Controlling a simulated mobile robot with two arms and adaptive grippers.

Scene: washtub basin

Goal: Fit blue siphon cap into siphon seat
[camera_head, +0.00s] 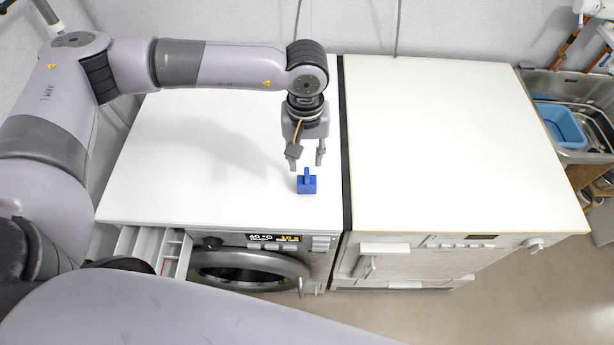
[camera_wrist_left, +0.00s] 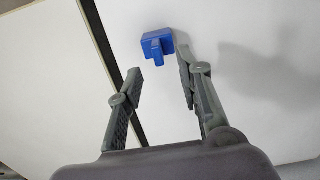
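The blue siphon cap (camera_head: 306,184) sits on the white top of the left machine, near its right edge, with its narrow tab up. My left gripper (camera_head: 306,158) is open and empty just behind the cap, with its fingers apart. In the left wrist view the cap (camera_wrist_left: 156,46) lies beyond the tips of my open left gripper (camera_wrist_left: 160,75), roughly between them and not touching. The detergent drawer (camera_head: 152,250) of the left machine is pulled out. The siphon seat cannot be made out. My right gripper does not show.
The left machine (camera_head: 190,165) is a washer with a lit display and a round door. A second white-topped machine (camera_head: 450,150) stands to its right, across a dark gap; its top is clear. A metal sink (camera_head: 575,90) with a blue basin (camera_head: 560,124) is at far right.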

